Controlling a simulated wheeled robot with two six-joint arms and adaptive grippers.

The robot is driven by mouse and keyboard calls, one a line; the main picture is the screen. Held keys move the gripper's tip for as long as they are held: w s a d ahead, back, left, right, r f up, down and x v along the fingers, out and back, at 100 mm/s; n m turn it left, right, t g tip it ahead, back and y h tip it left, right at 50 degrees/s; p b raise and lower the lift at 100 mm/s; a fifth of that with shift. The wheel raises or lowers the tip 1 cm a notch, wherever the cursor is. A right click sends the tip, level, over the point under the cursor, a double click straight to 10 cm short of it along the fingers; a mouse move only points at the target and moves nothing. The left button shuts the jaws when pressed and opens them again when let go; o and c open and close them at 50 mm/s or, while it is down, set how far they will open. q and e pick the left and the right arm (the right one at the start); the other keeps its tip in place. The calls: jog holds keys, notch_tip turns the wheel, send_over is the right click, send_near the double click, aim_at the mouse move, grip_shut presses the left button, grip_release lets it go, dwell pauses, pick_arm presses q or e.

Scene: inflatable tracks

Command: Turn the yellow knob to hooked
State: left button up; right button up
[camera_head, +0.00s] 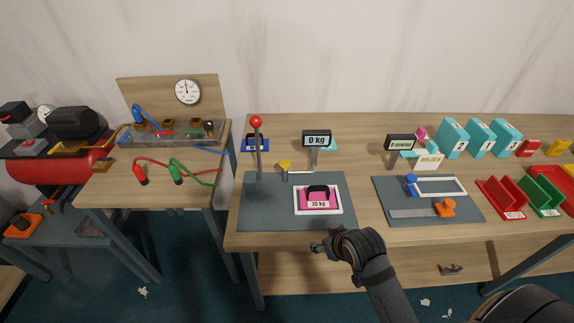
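The yellow knob (285,164) stands at the back of the left dark grey mat (270,216) on the main table, just right of the lever with the red ball top (256,122). My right gripper (318,247) is at the table's front edge, in front of the mat and apart from the knob. Its fingers point left and are too small to tell whether they are open or shut. My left gripper is not in view. The knob's exact setting is too small to read.
A pink block marked 30 kg (318,204) lies in a white frame on the mat. A 0 kg display (316,138) stands behind it. The red-topped lever rises left of the knob. Another mat (476,213) with blue and orange handles lies to the right.

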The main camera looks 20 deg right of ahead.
aim_at(285, 163)
jog(key=w+r+t, duration=0.1)
jog(key=w, duration=0.2)
jog(key=w+r+t, duration=0.1)
jog(key=w, duration=0.2)
jog(key=w+a+r+t, duration=0.1)
jog(key=w, duration=0.2)
jog(key=shift+r+y, duration=0.25)
jog(key=shift+y, duration=0.15)
jog(key=w+r+t, duration=0.4)
jog(key=w+r, duration=0.2)
jog(key=w, duration=0.3)
jog(key=shift+y, duration=0.4)
jog(key=x, duration=0.6)
jog(key=a+p+x, duration=0.1)
jog(key=x, duration=0.3)
jog(key=shift+c, duration=0.5)
grip_shut()
